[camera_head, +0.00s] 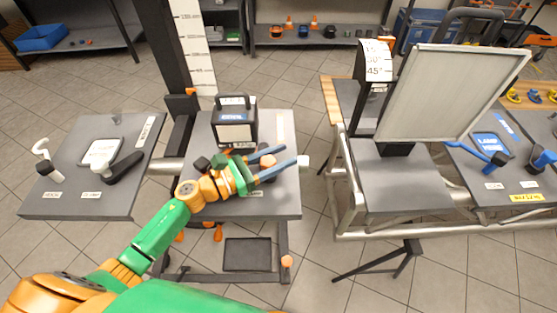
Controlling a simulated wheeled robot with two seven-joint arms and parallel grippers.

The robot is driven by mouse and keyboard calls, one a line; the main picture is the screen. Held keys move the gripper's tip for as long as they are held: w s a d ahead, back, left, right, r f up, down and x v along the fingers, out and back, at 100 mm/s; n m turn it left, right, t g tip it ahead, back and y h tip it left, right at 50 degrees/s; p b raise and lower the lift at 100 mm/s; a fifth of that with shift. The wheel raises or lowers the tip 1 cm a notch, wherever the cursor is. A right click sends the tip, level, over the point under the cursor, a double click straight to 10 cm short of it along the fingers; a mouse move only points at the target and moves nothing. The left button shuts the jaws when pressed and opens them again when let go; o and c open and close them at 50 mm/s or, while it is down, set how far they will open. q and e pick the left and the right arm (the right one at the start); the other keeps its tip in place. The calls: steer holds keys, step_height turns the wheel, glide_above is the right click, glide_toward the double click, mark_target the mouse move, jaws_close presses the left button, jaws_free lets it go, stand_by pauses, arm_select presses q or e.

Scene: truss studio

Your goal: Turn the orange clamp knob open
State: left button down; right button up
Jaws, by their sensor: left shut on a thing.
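The orange clamp knob (267,160) is on the middle grey table, in front of the black box. My left arm comes in from the lower left. My left gripper (292,156) has blue fingers that reach to the right over the table, one on the far side of the knob and one on the near side. The gripper is shut on the knob, which shows between the fingers. The near finger and the gripper body hide part of the clamp and its label. My right gripper is not in view.
A black box (236,122) with a blue label stands close behind my gripper. A dark post with a white scale (193,45) rises behind the table. The left table (60,208) and a large tilted panel (450,90) flank it.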

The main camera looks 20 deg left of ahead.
arm_select(q)
steer(key=shift+c, duration=1.8)
jaws_free()
